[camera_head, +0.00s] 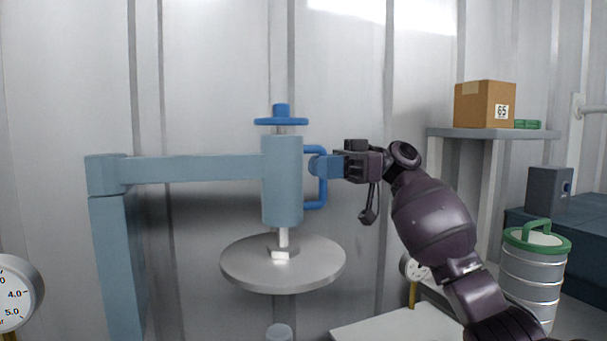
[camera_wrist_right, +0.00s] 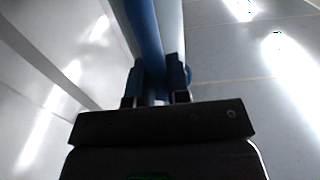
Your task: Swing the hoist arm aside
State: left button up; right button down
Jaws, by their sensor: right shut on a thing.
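The light blue hoist arm (camera_head: 195,169) reaches level from a post (camera_head: 118,265) on the left to an upright cylinder (camera_head: 281,180) in the head view. A blue handwheel (camera_head: 281,121) tops the cylinder, and a grey round lid (camera_head: 283,263) hangs below it. A blue D-shaped handle (camera_head: 322,190) sticks out on the cylinder's right side. My right gripper (camera_head: 325,166) is shut on this handle, coming from the right. In the right wrist view the blue handle (camera_wrist_right: 145,35) runs between the fingers (camera_wrist_right: 157,84). My left gripper is not in view.
A shelf (camera_head: 480,133) on the right bears a cardboard box (camera_head: 484,104). Below it stands a grey canister with a green rim (camera_head: 531,275). Gauges show at the left edge (camera_head: 15,292) and behind my right arm (camera_head: 413,267). Open space lies around the lid.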

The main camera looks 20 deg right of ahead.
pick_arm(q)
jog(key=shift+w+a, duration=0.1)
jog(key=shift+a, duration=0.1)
pick_arm(e)
jog(key=shift+w, duration=0.7)
jog(key=c, duration=1.1)
grip_release()
pick_arm(q)
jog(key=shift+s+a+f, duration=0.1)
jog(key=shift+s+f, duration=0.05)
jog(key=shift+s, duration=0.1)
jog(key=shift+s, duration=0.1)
jog(key=shift+p, duration=0.3)
pick_arm(e)
jog(key=d, duration=1)
jog(key=shift+s+d, duration=0.15)
jog(key=shift+d, duration=0.25)
